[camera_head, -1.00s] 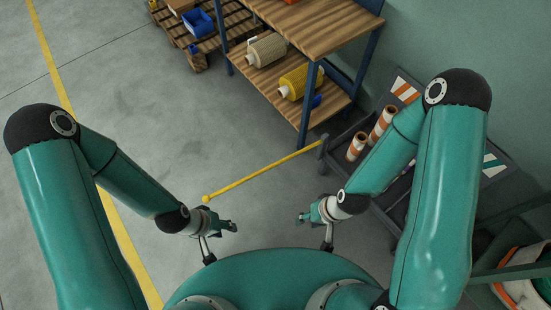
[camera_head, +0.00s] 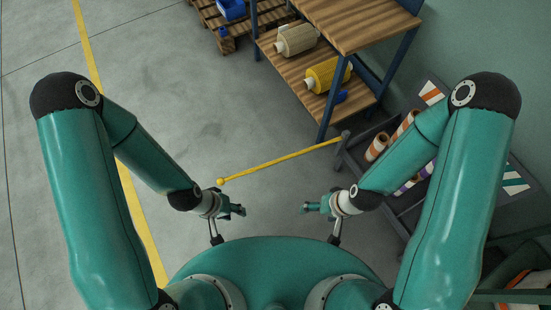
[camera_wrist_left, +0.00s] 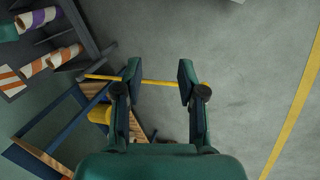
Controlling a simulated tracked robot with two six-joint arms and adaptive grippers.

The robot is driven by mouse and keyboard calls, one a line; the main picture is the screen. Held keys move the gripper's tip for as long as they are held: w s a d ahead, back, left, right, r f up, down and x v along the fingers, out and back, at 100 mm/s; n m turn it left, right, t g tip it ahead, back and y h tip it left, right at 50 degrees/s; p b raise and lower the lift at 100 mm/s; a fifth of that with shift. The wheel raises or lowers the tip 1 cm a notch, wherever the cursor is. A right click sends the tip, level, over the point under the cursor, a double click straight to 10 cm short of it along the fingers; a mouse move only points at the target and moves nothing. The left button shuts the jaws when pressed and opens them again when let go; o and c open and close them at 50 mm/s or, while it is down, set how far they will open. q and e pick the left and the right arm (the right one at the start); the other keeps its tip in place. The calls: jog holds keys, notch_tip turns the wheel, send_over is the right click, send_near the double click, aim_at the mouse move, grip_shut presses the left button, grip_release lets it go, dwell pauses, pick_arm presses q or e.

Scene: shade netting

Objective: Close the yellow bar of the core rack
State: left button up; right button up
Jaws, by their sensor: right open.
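The yellow bar (camera_head: 280,160) stands swung out from the dark grey core rack (camera_head: 352,165), slanting across the open floor to a ball at its free end on the left. My left gripper (camera_head: 242,210) is below the ball end in the head view, apart from the bar in the picture. In the left wrist view the left gripper (camera_wrist_left: 158,80) is open and empty, and the bar (camera_wrist_left: 160,83) crosses behind its fingers; the gap in depth is hard to judge. My right gripper (camera_head: 304,208) is open and empty, below the bar's hinge end.
The rack holds orange-and-white rolls (camera_head: 377,147) and is partly hidden by my right arm. A wooden shelf table (camera_head: 345,25) with a yellow roll (camera_head: 328,75) and a beige roll (camera_head: 297,39) stands behind the bar. A pallet (camera_head: 225,40) is further back. Floor at left is clear.

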pick_arm(q)
jog(key=shift+c, duration=1.2)
grip_shut()
jog(key=w+a+f+n+g+y+b, duration=0.1)
jog(key=w+a+f+b, duration=0.4)
jog(key=w+b, duration=0.35)
jog(key=w+a+f+n+g+y+b, duration=0.15)
jog(key=w+a+f+b, duration=0.3)
jog(key=w+b, duration=0.45)
jog(key=w+a+f+n+g+b, duration=0.15)
jog(key=w+a+f+b, duration=0.25)
jog(key=w+a+b, duration=0.45)
jog(key=s+d+f+b, duration=0.1)
jog(key=d+f+b, duration=0.1)
jog(key=f, duration=0.5)
jog(key=s+d+f+t+b, duration=0.1)
jog(key=d+f+b, duration=0.2)
jog(key=f+b, duration=0.2)
jog(key=shift+s+d+f+n, duration=0.2)
jog(key=shift+d+f+n, duration=0.1)
jog(key=shift+f, duration=0.9)
